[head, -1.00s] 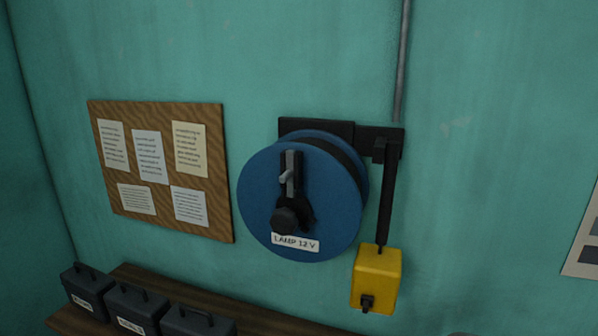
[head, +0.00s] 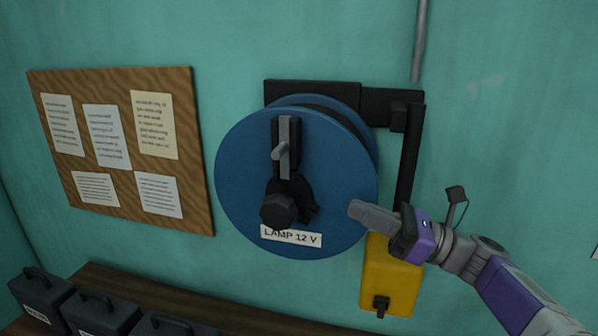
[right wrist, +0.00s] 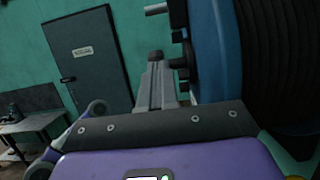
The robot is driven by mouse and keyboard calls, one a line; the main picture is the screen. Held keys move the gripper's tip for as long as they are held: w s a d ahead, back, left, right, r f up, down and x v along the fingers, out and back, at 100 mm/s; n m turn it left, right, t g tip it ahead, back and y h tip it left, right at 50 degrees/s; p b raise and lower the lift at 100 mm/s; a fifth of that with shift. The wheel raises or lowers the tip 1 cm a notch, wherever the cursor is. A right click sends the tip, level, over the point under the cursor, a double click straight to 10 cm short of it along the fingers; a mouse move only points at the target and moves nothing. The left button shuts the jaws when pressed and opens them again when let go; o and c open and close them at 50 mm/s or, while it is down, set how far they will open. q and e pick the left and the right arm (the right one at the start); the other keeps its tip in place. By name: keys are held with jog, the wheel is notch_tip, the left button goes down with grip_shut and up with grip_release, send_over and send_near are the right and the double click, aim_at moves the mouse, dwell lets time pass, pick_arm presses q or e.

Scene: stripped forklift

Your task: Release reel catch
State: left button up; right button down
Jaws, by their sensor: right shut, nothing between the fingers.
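The blue cable reel (head: 335,180) hangs on the wall and carries a "LAMP 12 V" label (head: 291,237). On its face, a grey catch lever (head: 284,148) stands upright on a black plate, with a small peg sticking out. Below it is a black hub knob (head: 278,211). My right gripper (head: 356,209) is shut and empty, at the reel's lower right and apart from the lever. In the right wrist view, the shut fingers (right wrist: 155,80) point ahead, with the reel (right wrist: 215,50) to their right. My left gripper is not in view.
A black bracket (head: 312,92) holds the reel, with a black arm down its right side. A yellow box (head: 388,285) hangs below my right gripper. A cork board (head: 200,190) is at left. Dark cases (head: 103,314) stand on a shelf below. A door (right wrist: 88,60) shows in the wrist view.

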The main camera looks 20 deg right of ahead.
aim_at(303, 178)
jog(key=shift+s+d+r+p+x, duration=0.1)
jog(key=shift+r+p+x, duration=0.4)
jog(key=shift+x, duration=1.65)
jog(key=shift+s+d+r+p+x, duration=0.15)
jog(key=shift+r+p+x, duration=0.4)
jog(key=shift+x, duration=1.55)
jog(key=shift+s+d+r+p+x, duration=0.1)
jog(key=shift+r+p+x, duration=0.4)
jog(key=shift+x, duration=1.65)
jog(key=shift+f, duration=0.15)
